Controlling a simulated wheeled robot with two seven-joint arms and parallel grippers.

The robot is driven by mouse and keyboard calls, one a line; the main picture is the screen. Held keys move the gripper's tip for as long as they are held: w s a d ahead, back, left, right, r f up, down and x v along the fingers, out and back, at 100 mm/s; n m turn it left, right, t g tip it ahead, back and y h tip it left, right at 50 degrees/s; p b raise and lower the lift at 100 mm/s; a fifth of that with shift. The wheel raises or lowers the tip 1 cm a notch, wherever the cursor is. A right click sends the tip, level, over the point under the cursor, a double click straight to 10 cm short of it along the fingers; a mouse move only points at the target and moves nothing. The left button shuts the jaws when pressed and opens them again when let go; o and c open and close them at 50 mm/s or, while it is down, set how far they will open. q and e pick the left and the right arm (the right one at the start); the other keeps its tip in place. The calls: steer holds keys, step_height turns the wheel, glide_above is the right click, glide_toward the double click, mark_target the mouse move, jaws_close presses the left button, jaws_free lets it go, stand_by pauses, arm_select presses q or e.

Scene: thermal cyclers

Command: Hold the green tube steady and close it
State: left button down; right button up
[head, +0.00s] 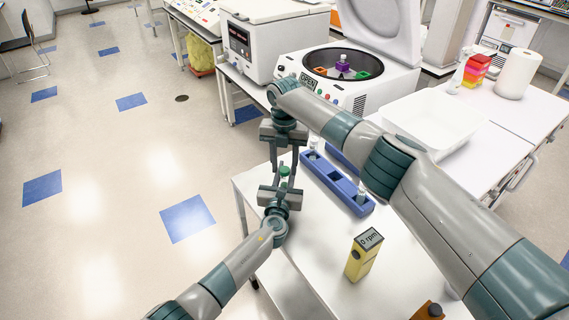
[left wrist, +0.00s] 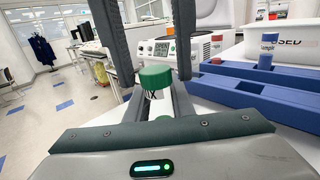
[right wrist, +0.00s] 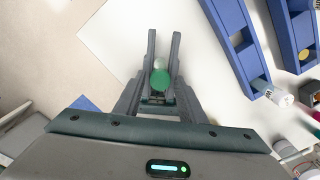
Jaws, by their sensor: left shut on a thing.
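The green tube (head: 284,172) is above the left edge of the white table, between my two grippers. My left gripper (head: 284,184) is shut on it from below. My right gripper (head: 285,168) comes from above, open, with its fingers on either side of the green top. In the left wrist view, the green top (left wrist: 155,77) stands between the right gripper's dark, spread fingers. In the right wrist view, the green part (right wrist: 160,78) lies between fingers, with a small pale part beside it. I cannot tell whether the lid is closed. The tube's lower body is mostly hidden.
A blue rack (head: 345,194) with tubes stands just right of the grippers. A yellow device reading 0 rpm (head: 361,260) is nearer the front. A centrifuge (head: 345,84) with its lid raised and a white tray (head: 430,140) stand behind.

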jaws_close()
